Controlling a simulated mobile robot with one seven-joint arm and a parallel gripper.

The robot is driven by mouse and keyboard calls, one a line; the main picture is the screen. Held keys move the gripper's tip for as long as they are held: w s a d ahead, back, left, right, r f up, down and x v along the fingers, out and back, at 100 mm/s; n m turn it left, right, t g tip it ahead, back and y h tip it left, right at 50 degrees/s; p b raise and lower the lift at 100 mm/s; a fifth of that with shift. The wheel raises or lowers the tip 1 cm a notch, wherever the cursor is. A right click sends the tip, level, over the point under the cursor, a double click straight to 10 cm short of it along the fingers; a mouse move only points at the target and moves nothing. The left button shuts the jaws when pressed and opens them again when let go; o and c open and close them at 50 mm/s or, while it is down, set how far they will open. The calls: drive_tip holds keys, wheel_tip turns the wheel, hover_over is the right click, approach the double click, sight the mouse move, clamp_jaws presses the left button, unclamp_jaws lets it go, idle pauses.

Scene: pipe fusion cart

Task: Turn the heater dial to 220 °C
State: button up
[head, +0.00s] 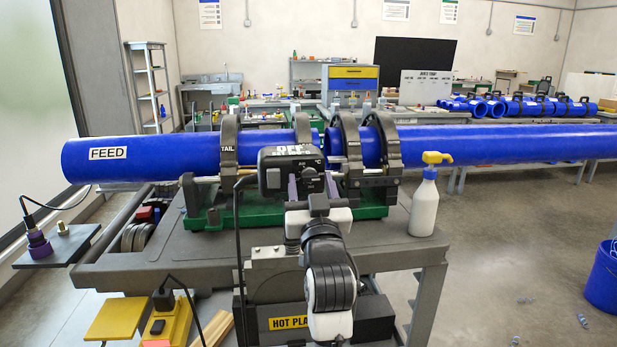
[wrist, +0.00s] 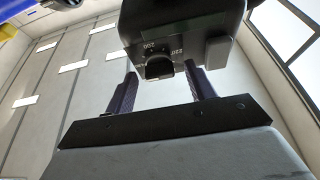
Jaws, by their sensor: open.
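The heater dial (wrist: 158,66) is a round dark knob on the front of the black heater control box (wrist: 180,20). My gripper (wrist: 160,90) is open. Its two dark fingers stand left and right of the dial, wider than it and apart from it. In the head view my arm covers part of the area below the box.
A blue pipe marked FEED (head: 130,157) runs through dark clamps (head: 229,145) on a green base. A white spray bottle with a yellow top (head: 424,200) stands on the cart (head: 385,248) at right. A black cable hangs left of the box. Open floor lies to the right.

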drive_tip(key=shift+s+r, duration=0.1)
drive_tip(key=c, duration=1)
drive_tip(key=shift+m, duration=0.4)
